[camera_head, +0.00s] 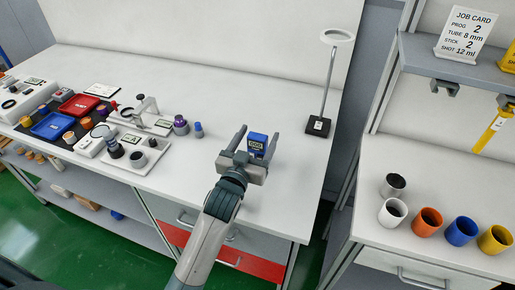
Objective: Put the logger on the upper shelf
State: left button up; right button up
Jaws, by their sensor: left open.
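The logger appears to be the small blue box with a pale label (256,143), standing on the white bench. My left gripper (254,138) is open, with its two fingers spread on either side of the blue box. I cannot tell whether a finger touches it. The lower part of the box is hidden behind the gripper body. A grey shelf (420,52) shows at the upper right, above the right-hand bench. My right gripper is not in view.
A ring lamp on a black base (317,127) stands right of the gripper. Trays, instruments and small jars crowd the bench's left side. Several coloured cups, including a blue cup (461,231), stand on the right bench. A job card (466,32) stands on the shelf. A gap separates the benches.

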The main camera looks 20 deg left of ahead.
pick_arm(q)
jog(key=c, duration=1.4)
jog(key=shift+o, duration=0.2)
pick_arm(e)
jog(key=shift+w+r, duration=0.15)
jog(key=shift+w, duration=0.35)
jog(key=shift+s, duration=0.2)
